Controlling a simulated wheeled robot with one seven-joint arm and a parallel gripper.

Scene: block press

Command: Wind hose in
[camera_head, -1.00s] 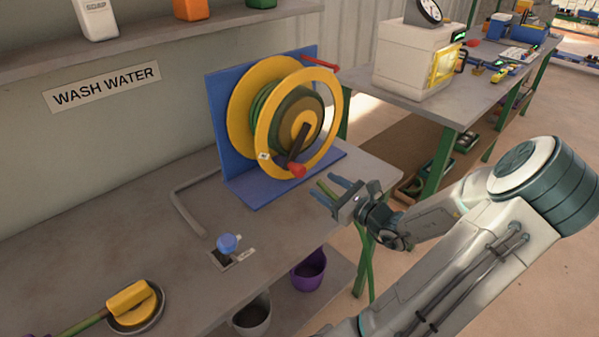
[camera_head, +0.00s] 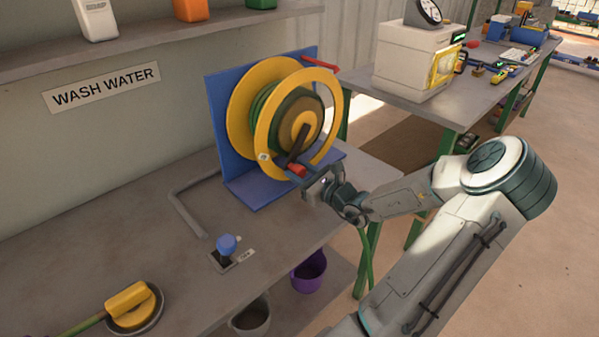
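The hose reel (camera_head: 242,110) has yellow discs and stands on a blue bracket (camera_head: 217,120) on the bench. Green hose (camera_head: 262,108) shows wound between its discs. A dark crank arm (camera_head: 299,143) on the front disc slants down to a red handle (camera_head: 296,170). My gripper (camera_head: 313,180) is just to the lower right of the red handle, pointing at it. Its fingertips are small and partly hidden, so I cannot tell whether they touch the handle or how far apart they are.
A blue knob (camera_head: 226,244) stands on the bench in front of a grey bent pipe (camera_head: 178,205). A yellow brush (camera_head: 130,300) lies in a dish at the lower left. A purple bucket (camera_head: 309,272) is below. A white machine (camera_head: 405,62) stands on the table behind.

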